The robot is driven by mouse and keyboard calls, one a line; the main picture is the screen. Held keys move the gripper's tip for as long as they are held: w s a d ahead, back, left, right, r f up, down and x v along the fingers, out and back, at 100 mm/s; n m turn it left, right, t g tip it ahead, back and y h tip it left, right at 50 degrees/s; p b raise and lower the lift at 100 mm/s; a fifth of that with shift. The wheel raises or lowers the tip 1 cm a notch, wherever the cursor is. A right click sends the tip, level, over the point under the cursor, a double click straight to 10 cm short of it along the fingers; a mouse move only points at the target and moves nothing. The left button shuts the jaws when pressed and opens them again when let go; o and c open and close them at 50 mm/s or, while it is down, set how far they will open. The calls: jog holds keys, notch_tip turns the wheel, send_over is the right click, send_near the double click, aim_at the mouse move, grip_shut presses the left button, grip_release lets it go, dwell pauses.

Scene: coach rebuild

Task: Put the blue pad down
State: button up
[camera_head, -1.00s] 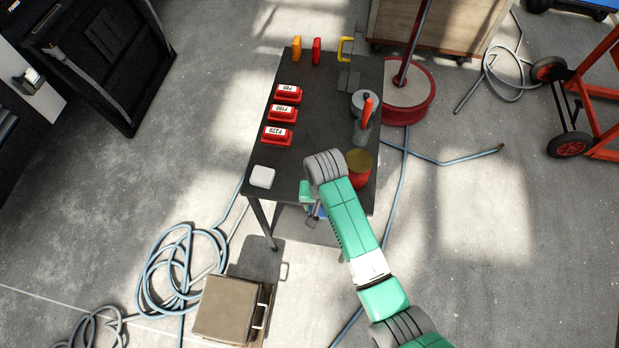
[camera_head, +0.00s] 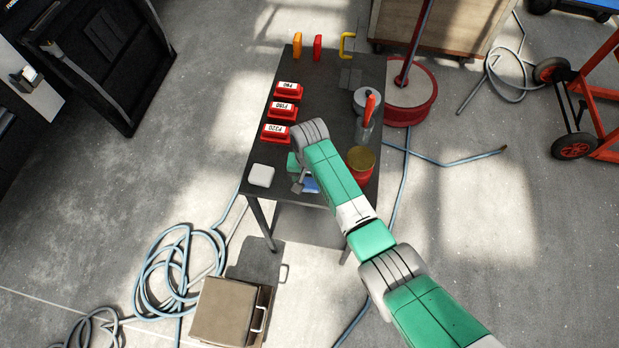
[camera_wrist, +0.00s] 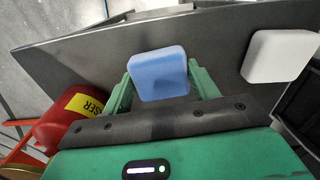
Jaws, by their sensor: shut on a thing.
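The blue pad (camera_wrist: 159,73) is held between the two green fingers of my gripper (camera_wrist: 160,85) in the wrist view. In the head view the blue pad (camera_head: 311,185) shows partly, below my wrist near the table's front edge, with my gripper (camera_head: 303,186) beside it. The dark table (camera_head: 330,110) is behind the pad in the wrist view; I cannot tell whether the pad touches it. A white pad (camera_head: 261,175) lies on the table's front left corner, and it also shows at the right in the wrist view (camera_wrist: 280,56).
Three red labelled blocks (camera_head: 284,111) line the table's left side. A red tin (camera_head: 360,166) stands at the front right, with a red-handled bottle (camera_head: 367,115) behind it. Orange, red and yellow items stand at the back. The table's middle is mostly clear.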

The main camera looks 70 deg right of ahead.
aim_at(309, 180)
jog(key=shift+a+f, duration=0.1)
jog(key=shift+f, duration=0.05)
jog(key=o, duration=0.9)
jog(key=shift+f+b, duration=0.4)
jog(key=shift+b, duration=0.3)
notch_tip(309, 180, up, 8)
jog(key=p, duration=0.2)
jog(key=shift+r+p, duration=0.25)
jog(key=shift+p, duration=0.15)
